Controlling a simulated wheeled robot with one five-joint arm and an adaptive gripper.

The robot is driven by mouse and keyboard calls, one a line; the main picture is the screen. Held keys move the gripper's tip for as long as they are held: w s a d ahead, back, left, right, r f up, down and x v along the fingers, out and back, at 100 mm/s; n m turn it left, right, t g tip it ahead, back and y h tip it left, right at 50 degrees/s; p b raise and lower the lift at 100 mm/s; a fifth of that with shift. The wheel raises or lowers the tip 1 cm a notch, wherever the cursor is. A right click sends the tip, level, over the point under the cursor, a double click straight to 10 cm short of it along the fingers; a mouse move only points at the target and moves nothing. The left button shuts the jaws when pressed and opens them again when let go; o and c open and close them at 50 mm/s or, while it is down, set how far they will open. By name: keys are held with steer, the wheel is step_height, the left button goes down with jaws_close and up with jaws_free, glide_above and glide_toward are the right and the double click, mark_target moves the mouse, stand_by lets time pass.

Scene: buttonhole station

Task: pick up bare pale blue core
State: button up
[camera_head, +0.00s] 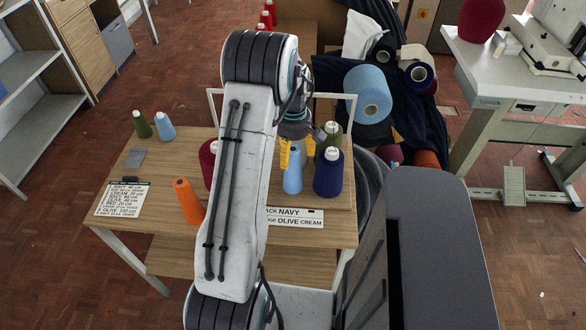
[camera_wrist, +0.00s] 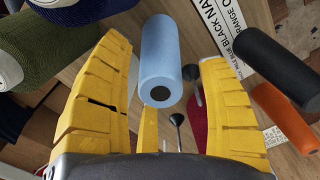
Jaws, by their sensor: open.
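A smooth pale blue core (camera_wrist: 163,50) lies between the two yellow fingers of my gripper (camera_wrist: 165,58) in the wrist view, its dark-holed end toward the camera. Gaps show on both sides of it, and my gripper is open. In the head view the pale blue core (camera_head: 292,178) stands on the table just below my gripper (camera_head: 297,153), whose fingers partly cover its top. Another pale blue cone (camera_head: 165,127) with a pale tip stands at the table's back left.
A navy cone (camera_head: 328,175) and an olive cone (camera_head: 331,138) stand close right of the core. Label strips (camera_head: 296,217) lie in front.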

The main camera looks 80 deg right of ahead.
steer(key=shift+f, duration=0.3)
steer(key=shift+c, duration=0.4)
steer(key=c, duration=1)
steer(key=shift+r, duration=0.15)
step_height(320, 180, up, 11)
steer(key=shift+f, duration=0.2)
steer(key=shift+c, duration=0.2)
step_height(320, 180, up, 4)
steer(key=p, duration=0.3)
steer(key=shift+r+p, duration=0.1)
steer(key=shift+p, duration=0.3)
steer(key=shift+a, duration=0.1)
